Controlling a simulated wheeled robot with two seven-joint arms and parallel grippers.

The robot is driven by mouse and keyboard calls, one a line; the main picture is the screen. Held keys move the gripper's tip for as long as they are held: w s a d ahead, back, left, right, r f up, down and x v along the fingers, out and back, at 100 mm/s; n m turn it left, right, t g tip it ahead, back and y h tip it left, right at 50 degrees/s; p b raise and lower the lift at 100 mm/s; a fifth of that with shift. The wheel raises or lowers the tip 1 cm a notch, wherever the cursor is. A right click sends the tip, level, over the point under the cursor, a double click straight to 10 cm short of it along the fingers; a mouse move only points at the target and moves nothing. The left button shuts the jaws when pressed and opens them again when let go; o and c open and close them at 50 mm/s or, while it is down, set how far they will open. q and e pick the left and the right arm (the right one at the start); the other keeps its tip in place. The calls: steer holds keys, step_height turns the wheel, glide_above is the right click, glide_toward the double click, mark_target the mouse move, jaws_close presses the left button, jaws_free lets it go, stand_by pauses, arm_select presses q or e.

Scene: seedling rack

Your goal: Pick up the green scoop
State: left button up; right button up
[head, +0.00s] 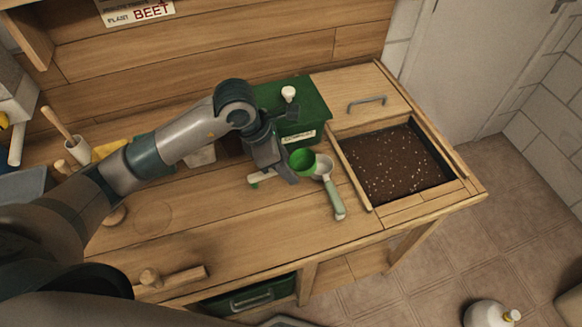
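The green scoop has a round green bowl (302,160) just right of my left gripper (274,172). A pale piece with a green end shows on the gripper's left side and may be the scoop's handle; the part between is hidden behind the gripper. My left gripper points down over the bench, right at the scoop. Whether its fingers are apart or closed on the handle cannot be told. A second scoop with a pale metal bowl and a light green handle (336,200) lies close against the green bowl's right side. My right gripper is not in view.
A soil bin (352,182) is set into the bench at the right. A green box with a white knob (288,94) stands behind the gripper. A wooden tool (180,280) lies at the front left. The bench's front middle is clear.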

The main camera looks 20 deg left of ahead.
mark_target(292, 163)
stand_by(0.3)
arm_select(q)
jaws_close()
steer(key=shift+r, duration=0.1)
